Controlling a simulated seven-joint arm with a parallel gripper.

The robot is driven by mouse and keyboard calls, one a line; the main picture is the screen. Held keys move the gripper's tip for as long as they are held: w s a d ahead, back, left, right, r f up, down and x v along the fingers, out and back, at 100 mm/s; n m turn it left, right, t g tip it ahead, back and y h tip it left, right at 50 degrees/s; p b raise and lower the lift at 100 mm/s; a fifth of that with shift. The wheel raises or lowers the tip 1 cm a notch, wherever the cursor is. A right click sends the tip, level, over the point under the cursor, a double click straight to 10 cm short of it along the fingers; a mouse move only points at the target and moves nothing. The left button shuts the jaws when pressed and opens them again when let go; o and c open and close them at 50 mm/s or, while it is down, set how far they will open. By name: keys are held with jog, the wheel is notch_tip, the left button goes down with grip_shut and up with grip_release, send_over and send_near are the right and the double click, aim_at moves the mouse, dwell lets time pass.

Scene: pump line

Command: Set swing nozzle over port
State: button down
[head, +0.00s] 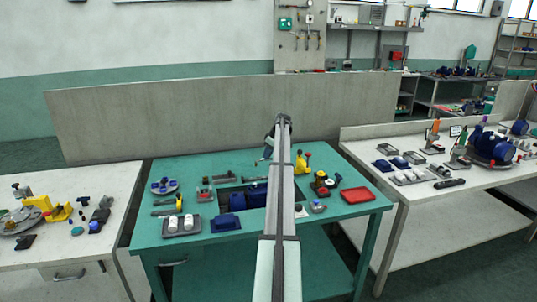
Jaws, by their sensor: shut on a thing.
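My arm runs up the middle of the head view over the green table. My gripper (268,148) is at its far end, small and partly hidden by my own arm, near the table's back edge. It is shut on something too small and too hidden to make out. I cannot tell the swing nozzle or the port apart for certain. Just right of the arm is a yellow part (301,163) with a red top. Dark blue pump bodies (230,200) sit around a dark recess in the middle of the table, partly behind the arm.
On the green table (345,209) are a red tray (358,195), a grey tray with white cylinders (182,225), a blue block (225,223) and a round blue tray (164,186). A grey panel (160,120) stands behind. Side benches hold more parts.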

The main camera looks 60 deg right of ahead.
jog(key=s+a+n+g+y, duration=0.2)
jog(key=s+n+y, duration=0.2)
jog(key=s+n, duration=0.6)
jog(key=shift+s+n+g, duration=0.25)
jog(key=shift+n+g, duration=0.15)
jog(key=shift+n, duration=1.4)
jog(key=shift+s, duration=0.1)
jog(key=c, duration=0.9)
grip_release()
jog(key=shift+o, duration=0.2)
jog(key=shift+d+r, duration=0.1)
jog(key=shift+r, duration=0.05)
